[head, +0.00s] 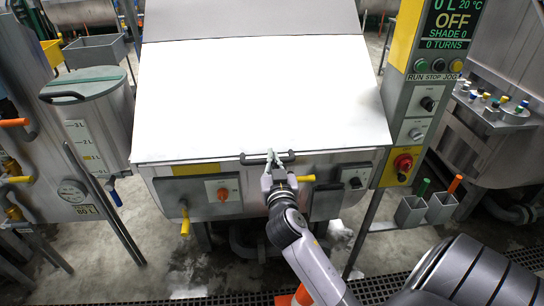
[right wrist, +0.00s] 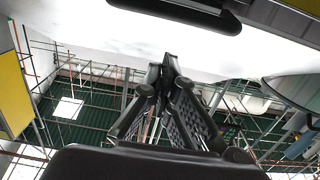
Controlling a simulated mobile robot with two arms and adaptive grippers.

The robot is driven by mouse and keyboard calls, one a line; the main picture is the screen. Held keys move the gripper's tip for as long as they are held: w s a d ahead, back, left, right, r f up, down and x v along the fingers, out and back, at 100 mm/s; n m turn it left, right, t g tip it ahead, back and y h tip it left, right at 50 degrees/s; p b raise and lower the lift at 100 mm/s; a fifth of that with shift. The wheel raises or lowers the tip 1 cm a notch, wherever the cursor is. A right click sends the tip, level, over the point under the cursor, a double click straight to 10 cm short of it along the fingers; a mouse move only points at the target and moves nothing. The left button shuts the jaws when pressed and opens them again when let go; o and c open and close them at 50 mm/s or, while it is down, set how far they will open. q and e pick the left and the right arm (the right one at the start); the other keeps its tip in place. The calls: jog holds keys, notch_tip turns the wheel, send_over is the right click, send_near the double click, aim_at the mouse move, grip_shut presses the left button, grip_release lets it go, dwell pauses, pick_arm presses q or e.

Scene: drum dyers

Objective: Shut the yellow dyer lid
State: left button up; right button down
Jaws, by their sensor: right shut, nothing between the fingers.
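The dyer with yellow parts stands in the middle of the head view. Its wide white lid (head: 262,100) slopes down towards me, and its front edge lies along the top of the grey front panel (head: 240,193). I see no clear gap there. A dark bar handle (head: 250,160) sits at the middle of that edge, and a dark bar also shows at the top of the right wrist view (right wrist: 180,12). My right gripper (head: 271,155) is at the handle, fingers shut and empty. Its closed fingertips (right wrist: 170,65) also show in the right wrist view, apart from the bar. My left gripper is out of view.
A control post (head: 420,90) with a display reading OFF and a red knob (head: 403,163) stands right of the lid. A lidded steel tank (head: 95,125) stands at the left. Wet floor and a grating lie in front.

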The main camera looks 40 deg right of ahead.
jog(key=shift+w+d+f, duration=0.3)
jog(key=shift+w+f, duration=0.2)
jog(key=shift+f, duration=0.25)
jog(key=shift+w+d+f, duration=0.25)
jog(key=shift+w+f, duration=0.25)
jog(key=shift+f, duration=0.25)
notch_tip(320, 180, down, 6)
jog(key=w+d+t+b, duration=0.1)
jog(key=w+b, duration=0.1)
jog(key=b, duration=1)
jog(key=shift+w+d+f+h, duration=0.15)
jog(key=shift+w+d+h, duration=0.1)
jog(key=shift+h, duration=0.15)
